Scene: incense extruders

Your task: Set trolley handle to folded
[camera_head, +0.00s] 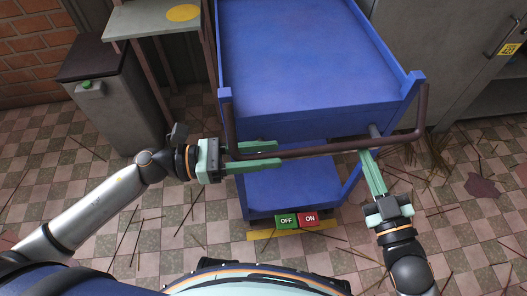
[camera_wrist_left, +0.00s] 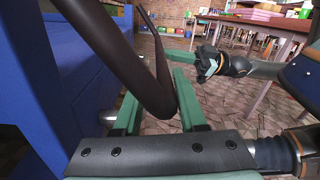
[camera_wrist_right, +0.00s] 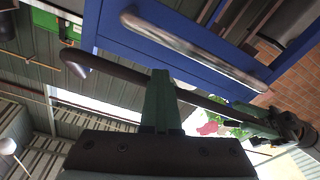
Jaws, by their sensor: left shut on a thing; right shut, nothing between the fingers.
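The blue trolley (camera_head: 300,60) stands in front of me. Its dark brown U-shaped handle (camera_head: 310,149) has a crossbar along the near side, with arms running to the trolley's front corner posts. My left gripper (camera_head: 278,154) is shut on the handle near the crossbar's left end. In the left wrist view the handle bar (camera_wrist_left: 135,70) passes between the green fingers (camera_wrist_left: 157,100). My right gripper (camera_head: 367,158) is shut and empty, its fingertips close to the crossbar's right part. In the right wrist view its fingers (camera_wrist_right: 160,95) overlap the bar (camera_wrist_right: 115,70); contact cannot be told.
A green OFF plate (camera_head: 286,220) and a red ON plate (camera_head: 308,219) sit low at the trolley's front. A grey bin (camera_head: 115,110) stands to the left, and a grey cabinet (camera_head: 465,55) to the right. Thin sticks lie scattered over the tiled floor (camera_head: 130,215).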

